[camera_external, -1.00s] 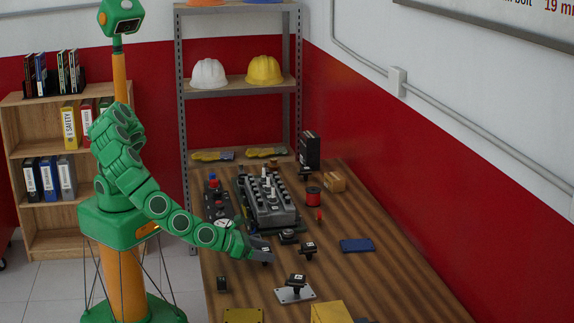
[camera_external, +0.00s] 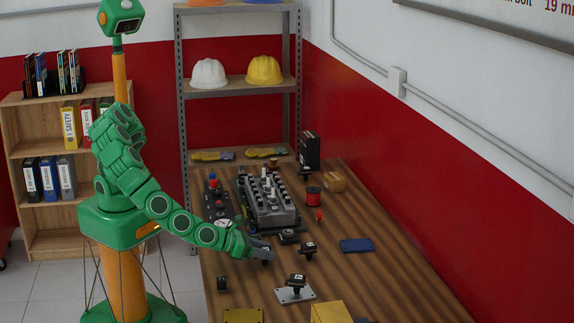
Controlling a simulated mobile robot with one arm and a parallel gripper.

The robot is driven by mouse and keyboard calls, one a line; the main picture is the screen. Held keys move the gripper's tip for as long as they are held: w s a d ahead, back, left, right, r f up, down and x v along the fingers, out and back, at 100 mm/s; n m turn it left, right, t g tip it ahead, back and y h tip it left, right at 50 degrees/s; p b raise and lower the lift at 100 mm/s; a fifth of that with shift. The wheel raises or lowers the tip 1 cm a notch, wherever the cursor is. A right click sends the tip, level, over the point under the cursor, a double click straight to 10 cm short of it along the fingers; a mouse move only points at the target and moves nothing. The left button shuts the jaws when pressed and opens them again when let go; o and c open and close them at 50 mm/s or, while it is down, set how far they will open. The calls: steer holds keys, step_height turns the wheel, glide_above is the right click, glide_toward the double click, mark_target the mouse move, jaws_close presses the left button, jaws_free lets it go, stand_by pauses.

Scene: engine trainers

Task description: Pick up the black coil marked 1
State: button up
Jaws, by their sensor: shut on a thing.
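My gripper (camera_external: 263,252) is low over the left part of the table, in front of the grey engine block. It is shut on a small black coil (camera_external: 266,262), mostly hidden by the fingers; its mark cannot be read. I cannot tell whether the coil still touches the table. Other black parts with pale marks stand close by: one (camera_external: 308,249) just right of the gripper, one (camera_external: 289,237) behind it, and one (camera_external: 296,281) on a silver plate (camera_external: 283,297) in front. Their marks are too small to read for certain.
The engine block (camera_external: 268,205) stands behind my gripper. A small black part (camera_external: 222,284) is near the left table edge. A blue flat item (camera_external: 357,245) lies to the right, and yellow blocks (camera_external: 331,312) are at the front.

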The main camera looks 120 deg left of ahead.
steer(key=shift+r, duration=0.6)
step_height(320, 180, up, 2)
steer(key=shift+r, duration=0.1)
steer(key=s+r, duration=0.9)
steer(key=s, duration=0.5)
steer(key=shift+r, duration=0.3)
